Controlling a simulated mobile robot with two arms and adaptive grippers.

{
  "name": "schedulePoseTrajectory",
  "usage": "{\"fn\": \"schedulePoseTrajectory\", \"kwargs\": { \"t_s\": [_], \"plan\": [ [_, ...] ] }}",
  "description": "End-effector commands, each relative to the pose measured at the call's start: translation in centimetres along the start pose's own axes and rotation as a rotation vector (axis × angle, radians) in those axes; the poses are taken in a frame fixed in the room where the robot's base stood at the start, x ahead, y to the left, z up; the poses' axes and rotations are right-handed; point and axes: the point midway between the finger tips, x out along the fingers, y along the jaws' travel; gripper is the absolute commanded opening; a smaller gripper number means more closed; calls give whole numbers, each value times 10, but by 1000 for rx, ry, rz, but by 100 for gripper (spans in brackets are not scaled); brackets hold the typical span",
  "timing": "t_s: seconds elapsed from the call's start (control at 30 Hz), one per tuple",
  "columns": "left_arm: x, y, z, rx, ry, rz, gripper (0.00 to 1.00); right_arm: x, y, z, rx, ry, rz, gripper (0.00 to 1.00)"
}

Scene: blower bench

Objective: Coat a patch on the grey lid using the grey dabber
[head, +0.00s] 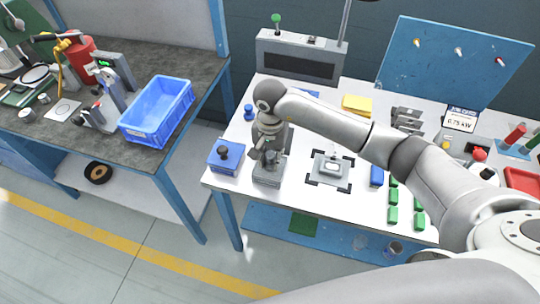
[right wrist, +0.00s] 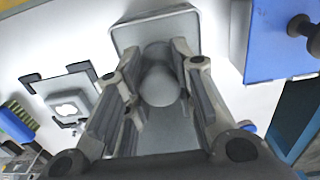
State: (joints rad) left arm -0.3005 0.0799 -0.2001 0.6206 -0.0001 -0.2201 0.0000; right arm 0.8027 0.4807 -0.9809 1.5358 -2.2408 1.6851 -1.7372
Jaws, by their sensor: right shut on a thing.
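My right gripper (head: 270,152) points down over a grey tray (head: 268,182) at the left part of the white bench. In the right wrist view its fingers (right wrist: 160,90) are closed around the rounded grey dabber (right wrist: 160,80). The dabber is over the grey tray (right wrist: 125,38); whether it touches the tray is hard to tell. The grey lid (head: 344,182) lies flat to the right, between black corner brackets, with a white outlined patch at its middle. The lid also shows at left in the right wrist view (right wrist: 80,84). My left gripper is not in view.
A blue block with a black knob (head: 222,168) stands close left of the grey tray. A blue piece (head: 377,176) and several green blocks (head: 393,196) lie right of the lid. The bench's front edge is near.

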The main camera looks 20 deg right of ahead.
Motion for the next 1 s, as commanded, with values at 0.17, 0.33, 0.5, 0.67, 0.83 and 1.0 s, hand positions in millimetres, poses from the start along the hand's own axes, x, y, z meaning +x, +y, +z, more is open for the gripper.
{"fn": "schedulePoseTrajectory", "kwargs": {
  "t_s": [0.17, 0.33, 0.5, 0.67, 0.83, 1.0],
  "plan": [
    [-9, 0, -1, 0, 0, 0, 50, -18, 0, -2, 1, 4, -2, 5],
    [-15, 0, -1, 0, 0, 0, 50, -32, 0, -2, 0, 5, -3, 5],
    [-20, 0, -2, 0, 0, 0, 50, -46, 0, -2, 1, 4, -3, 5],
    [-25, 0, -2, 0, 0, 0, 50, -59, -1, -2, 1, 5, -4, 5],
    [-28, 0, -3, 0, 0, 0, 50, -68, -1, -1, 0, 4, -3, 5],
    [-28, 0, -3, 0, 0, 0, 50, -69, 0, -1, 1, 4, -3, 5]
  ]
}}
